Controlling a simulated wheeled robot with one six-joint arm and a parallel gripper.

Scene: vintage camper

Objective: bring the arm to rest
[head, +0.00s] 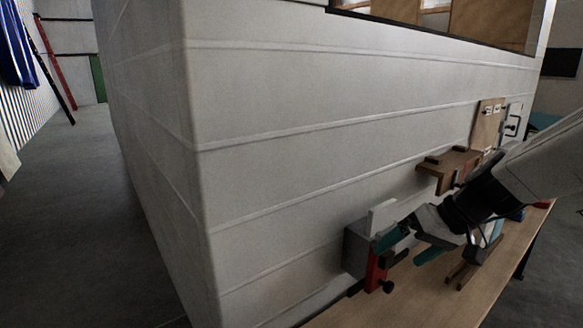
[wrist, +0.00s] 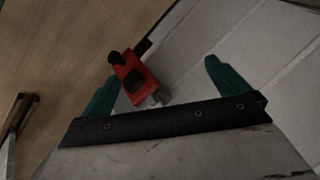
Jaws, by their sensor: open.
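My gripper (head: 408,250) is over the workbench (head: 425,291) beside the white camper wall, with its teal fingers apart. In the wrist view my gripper (wrist: 162,72) is open, one finger at each side of the picture. A red device with a black knob (wrist: 133,76) shows between the fingers there, nearer the left one. In the head view the red device (head: 374,272) stands at the bench's near end, just left of my gripper. I see nothing held. I cannot tell whether a finger touches the red device.
A grey block (head: 355,252) stands against the camper wall (head: 300,150) by the red device. A brown wooden shelf (head: 449,168) and a tan board (head: 487,125) are farther along the wall. Dark tools (head: 465,272) lie on the bench below my arm. The floor at left (head: 70,220) is clear.

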